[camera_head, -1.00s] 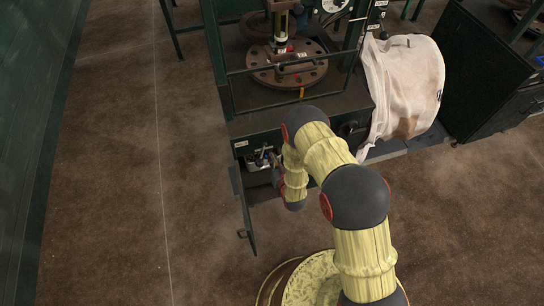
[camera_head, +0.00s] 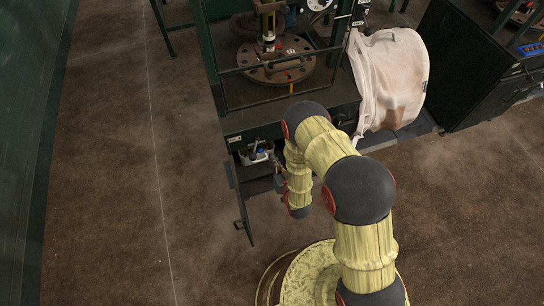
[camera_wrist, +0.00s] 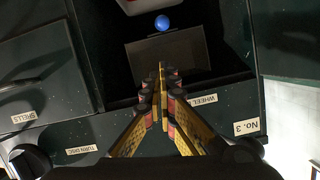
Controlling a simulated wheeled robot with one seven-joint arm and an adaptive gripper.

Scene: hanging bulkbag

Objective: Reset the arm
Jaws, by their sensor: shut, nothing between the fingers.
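My gripper (camera_wrist: 162,80) is shut and empty in the wrist view, its two yellow-and-black fingers meeting at the tips. It points toward an open dark drawer or compartment (camera_wrist: 215,45) in the dark green cabinet. In the head view my gripper (camera_head: 279,178) is small and partly hidden by my own arm, beside the open drawer at the cabinet front. I cannot tell its finger state from that view.
The hanging white bulkbag (camera_head: 392,80) is right of the machine frame. A small bin (camera_head: 256,153) with items sits in the open drawer. An open door panel (camera_head: 243,205) juts forward. A blue ball-like object (camera_wrist: 162,22) shows in the wrist view. Floor (camera_head: 110,190) is clear at left.

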